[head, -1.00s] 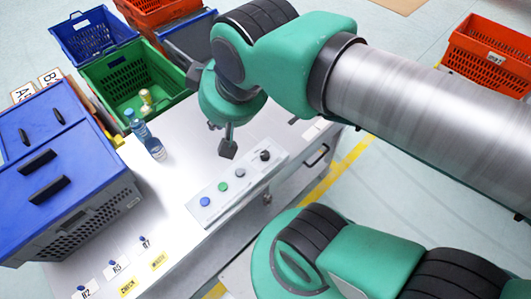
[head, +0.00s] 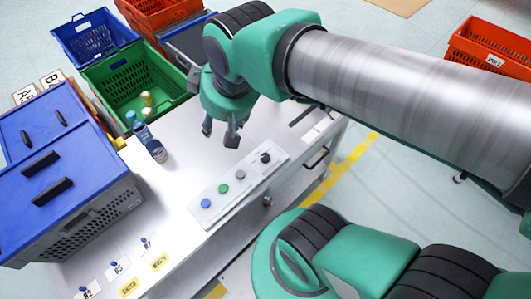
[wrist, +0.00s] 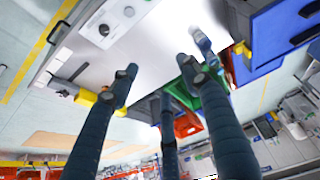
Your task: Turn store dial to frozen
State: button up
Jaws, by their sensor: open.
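The dial is a black round knob (head: 265,157) at the right end of a pale control panel (head: 238,187) on the metal worktop. It also shows near the top left of the wrist view (wrist: 103,29). The setting it points to is too small to read. My gripper (head: 220,132) is open and empty above the worktop, behind and left of the dial, not touching it. In the wrist view its fingers (wrist: 156,68) are spread apart, with the panel off to the upper left.
Blue, green and grey buttons share the panel. A blue-capped bottle (head: 143,132) stands on the worktop left of my gripper. A blue-lidded crate (head: 65,150) is at the left edge. A green tote (head: 105,75) stands behind the worktop.

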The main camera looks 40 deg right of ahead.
jog(key=w+d+f+n+g+p, duration=0.2)
jog(key=w+d+f+n+p, duration=0.15)
jog(key=d+f, duration=0.45)
jog(key=n+g+p, duration=0.2)
jog(key=n+g, duration=0.1)
jog(key=n, duration=0.1)
send_over(265, 156)
notch_tip(265, 156, down, 13)
jog(key=shift+r, duration=0.2)
jog(key=shift+f, duration=0.15)
notch_tip(265, 156, down, 14)
jog(key=b, duration=0.3)
jog(key=shift+r, duration=0.25)
jog(key=c, duration=1.1)
